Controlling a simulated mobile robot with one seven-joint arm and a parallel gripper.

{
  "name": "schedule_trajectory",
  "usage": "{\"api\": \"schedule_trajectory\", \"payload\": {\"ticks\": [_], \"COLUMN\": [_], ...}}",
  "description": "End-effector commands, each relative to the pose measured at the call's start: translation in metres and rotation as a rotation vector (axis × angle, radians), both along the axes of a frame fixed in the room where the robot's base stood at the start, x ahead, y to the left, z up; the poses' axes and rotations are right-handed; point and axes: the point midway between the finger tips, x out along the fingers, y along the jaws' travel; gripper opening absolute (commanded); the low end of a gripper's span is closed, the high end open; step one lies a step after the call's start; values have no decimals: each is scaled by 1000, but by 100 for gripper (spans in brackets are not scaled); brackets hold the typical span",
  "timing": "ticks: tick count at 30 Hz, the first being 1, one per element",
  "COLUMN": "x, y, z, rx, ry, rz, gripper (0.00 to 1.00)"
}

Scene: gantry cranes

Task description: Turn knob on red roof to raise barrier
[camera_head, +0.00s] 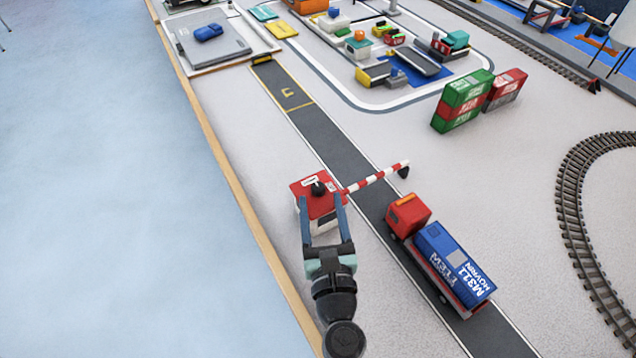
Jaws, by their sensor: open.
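A small gatehouse with a red roof (301,187) stands left of the dark road, near the wooden table edge. A dark knob (318,188) sits on top of the roof. A red-and-white striped barrier (377,179) reaches from the house across the road, with a dark piece at its far end. My gripper (323,199) is open, its two blue fingers spread over the roof on either side of the knob. I cannot tell whether the fingers touch the knob. The near part of the house is partly hidden by my gripper.
A red truck (409,214) with a blue container (455,264) stands on the road just before the barrier. Stacked green and red containers (462,99) stand farther right. Curved rail track (574,220) lies at the right. The road beyond the barrier is clear.

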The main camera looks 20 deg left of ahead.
Motion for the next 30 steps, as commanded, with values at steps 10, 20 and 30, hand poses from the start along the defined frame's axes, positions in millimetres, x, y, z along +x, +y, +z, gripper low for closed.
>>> {"api": "schedule_trajectory", "payload": {"ticks": [10,20,30], "x": [38,42,42], "y": [22,24,24], "z": [0,0,0], "rx": [-1,-2,-2], "ry": [-2,-1,-1], "rz": [1,0,0], "gripper": [62,62,10]}}
